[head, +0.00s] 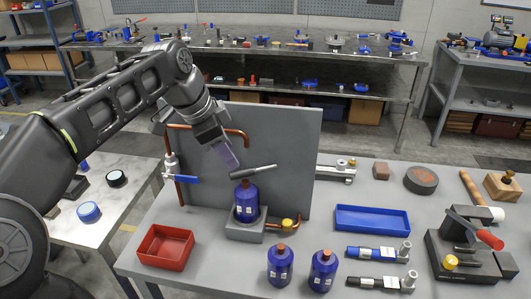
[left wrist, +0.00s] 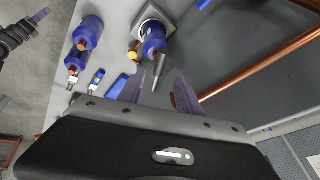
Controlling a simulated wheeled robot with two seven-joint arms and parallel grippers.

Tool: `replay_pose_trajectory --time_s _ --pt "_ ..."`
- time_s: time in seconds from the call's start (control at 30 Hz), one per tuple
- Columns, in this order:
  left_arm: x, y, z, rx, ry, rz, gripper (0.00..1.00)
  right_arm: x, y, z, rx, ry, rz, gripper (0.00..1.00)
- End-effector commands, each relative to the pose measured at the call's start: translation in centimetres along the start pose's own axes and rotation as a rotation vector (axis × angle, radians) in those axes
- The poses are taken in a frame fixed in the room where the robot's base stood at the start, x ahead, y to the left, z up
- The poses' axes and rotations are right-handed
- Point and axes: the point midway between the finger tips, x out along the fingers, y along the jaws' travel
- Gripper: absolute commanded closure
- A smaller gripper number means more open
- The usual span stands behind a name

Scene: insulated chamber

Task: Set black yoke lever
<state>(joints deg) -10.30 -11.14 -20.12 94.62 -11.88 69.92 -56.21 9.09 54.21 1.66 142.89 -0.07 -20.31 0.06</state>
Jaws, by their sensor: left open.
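A dark grey-black lever (head: 253,172) lies across the top of a blue bottle (head: 246,200) that stands in a grey block (head: 244,231), before an upright grey panel. My left gripper (head: 228,158) is open just above and to the left of the lever. In the left wrist view the lever (left wrist: 160,68) points toward the gap between the two purple fingers, and I see no grip on it. My right gripper (left wrist: 38,17) shows only at the top left of the left wrist view, and its opening is unclear.
Copper pipes (head: 214,128) and a blue-handled valve (head: 180,178) are close to the panel (head: 290,130). Two blue bottles (head: 280,265) stand in front. A red tray (head: 165,247), a blue tray (head: 372,219) and a red-handled clamp fixture (head: 470,250) occupy the table.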

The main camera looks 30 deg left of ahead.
Motion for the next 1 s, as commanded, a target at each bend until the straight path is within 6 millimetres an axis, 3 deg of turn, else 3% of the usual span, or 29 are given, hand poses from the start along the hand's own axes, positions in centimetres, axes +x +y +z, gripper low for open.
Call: replay_pose_trajectory --time_s 0.47,1.0 --pt "0.3 0.0 0.0 -0.001 -0.001 0.001 0.59 0.0 0.0 0.1 0.0 -0.003 0.0 0.64" --pt "7.2 0.0 0.0 -0.001 0.0 0.001 0.59 -0.5 -0.2 0.1 0.0 -0.003 0.0 0.64"
